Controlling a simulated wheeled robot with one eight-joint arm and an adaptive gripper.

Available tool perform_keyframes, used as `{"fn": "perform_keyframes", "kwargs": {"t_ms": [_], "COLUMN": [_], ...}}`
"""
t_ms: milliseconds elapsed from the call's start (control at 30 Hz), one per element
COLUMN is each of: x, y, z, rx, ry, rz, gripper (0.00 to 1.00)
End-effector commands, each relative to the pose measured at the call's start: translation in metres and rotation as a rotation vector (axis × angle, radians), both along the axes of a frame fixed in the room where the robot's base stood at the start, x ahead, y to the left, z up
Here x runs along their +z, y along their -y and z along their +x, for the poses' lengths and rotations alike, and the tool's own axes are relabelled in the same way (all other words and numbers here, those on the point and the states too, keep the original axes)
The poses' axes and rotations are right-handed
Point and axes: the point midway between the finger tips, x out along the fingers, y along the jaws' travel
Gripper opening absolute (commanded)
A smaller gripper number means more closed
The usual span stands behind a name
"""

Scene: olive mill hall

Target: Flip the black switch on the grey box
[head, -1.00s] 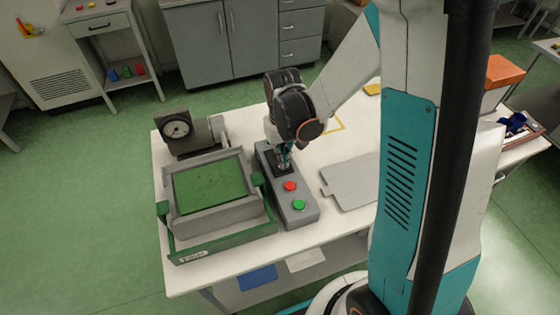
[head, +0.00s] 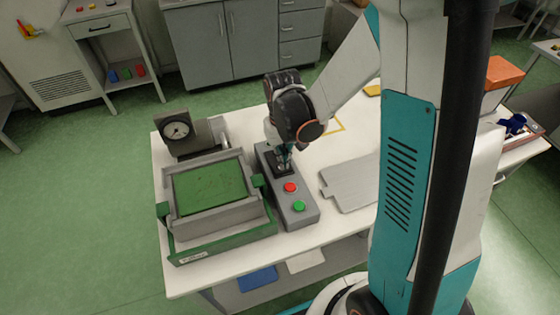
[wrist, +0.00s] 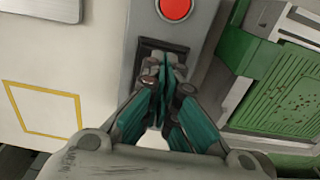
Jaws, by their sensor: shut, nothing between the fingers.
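The grey box (head: 298,217) lies on the white table, long side running front to back. A red button (head: 290,187) and a green button (head: 299,206) sit on its near half. A black plate (head: 285,166) is at its far half, and the switch there is hidden by my gripper. My gripper (head: 285,160) points down with its fingertips at this black plate. In the wrist view my gripper (wrist: 162,62) is shut, its teal fingers together with nothing between them, over the black plate (wrist: 146,44). The red button (wrist: 175,6) shows just beyond. I cannot tell the lever's position.
A green and grey tray-like frame (head: 225,230) stands close left of the box. A dial gauge (head: 177,130) stands behind it. A flat grey plate (head: 352,184) lies to the right. A yellow outline (wrist: 42,135) marks clear table.

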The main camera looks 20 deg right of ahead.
Motion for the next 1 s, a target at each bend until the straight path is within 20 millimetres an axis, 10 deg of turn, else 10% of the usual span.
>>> {"fn": "perform_keyframes", "kwargs": {"t_ms": [1000], "x": [-0.012], "y": [0.000], "z": [0.000], "rx": [0.000], "ry": [0.000], "rz": [0.000], "gripper": [0.00]}}
